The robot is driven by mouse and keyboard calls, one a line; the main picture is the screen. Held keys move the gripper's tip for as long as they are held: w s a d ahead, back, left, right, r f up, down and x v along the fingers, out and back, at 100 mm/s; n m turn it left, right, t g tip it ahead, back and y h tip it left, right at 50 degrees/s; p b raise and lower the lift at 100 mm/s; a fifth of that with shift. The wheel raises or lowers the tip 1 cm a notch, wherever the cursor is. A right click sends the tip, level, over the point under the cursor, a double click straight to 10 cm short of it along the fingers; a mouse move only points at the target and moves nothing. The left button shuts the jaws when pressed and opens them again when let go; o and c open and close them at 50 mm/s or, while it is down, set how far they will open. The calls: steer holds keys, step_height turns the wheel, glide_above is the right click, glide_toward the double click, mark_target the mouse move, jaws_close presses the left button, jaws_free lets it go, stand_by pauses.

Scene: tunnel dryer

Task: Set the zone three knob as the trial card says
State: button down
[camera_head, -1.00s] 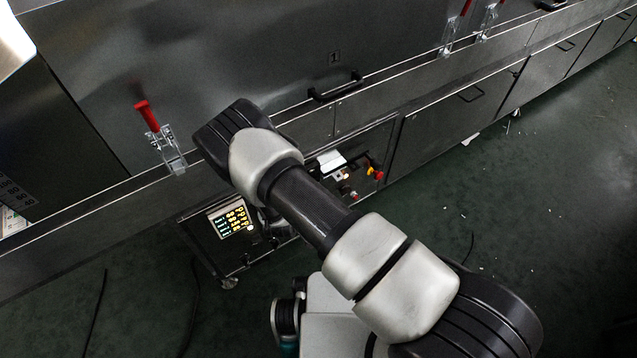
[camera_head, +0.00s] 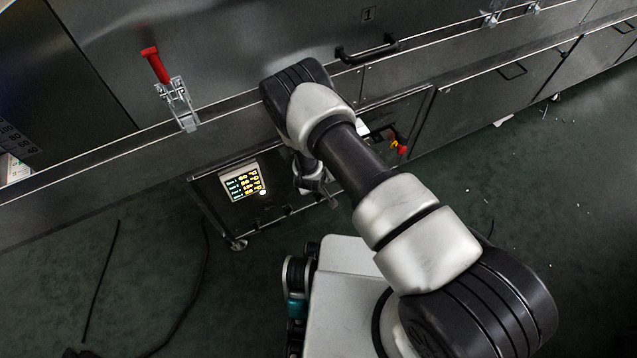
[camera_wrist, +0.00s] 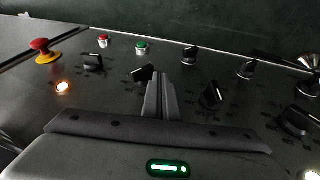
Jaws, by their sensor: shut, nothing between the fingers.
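Several black pointer knobs stand on the dark control panel (camera_wrist: 120,92) in the wrist view, among them a knob left of my fingers (camera_wrist: 93,62), one just behind them (camera_wrist: 143,73) and one to their right (camera_wrist: 212,95). Their printed labels are too small to read, so I cannot tell which is zone three. My gripper (camera_wrist: 160,82) is shut and empty over the panel. Its fingers overlap the knob behind them in the picture; contact cannot be told. The lit zone display (camera_head: 243,183) shows in the head view, its digits blurred. No readable trial card shows.
A red emergency stop (camera_wrist: 43,50), a red button (camera_wrist: 103,40), a green button (camera_wrist: 142,47) and an amber lamp (camera_wrist: 63,87) share the panel. A red-handled clamp (camera_head: 155,65) and a black door handle (camera_head: 366,48) are above. Cables (camera_head: 185,310) lie on the floor.

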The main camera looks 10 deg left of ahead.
steer(key=shift+w+d+f, duration=0.4)
steer(key=shift+w+d, duration=0.1)
steer(key=shift+d, duration=0.1)
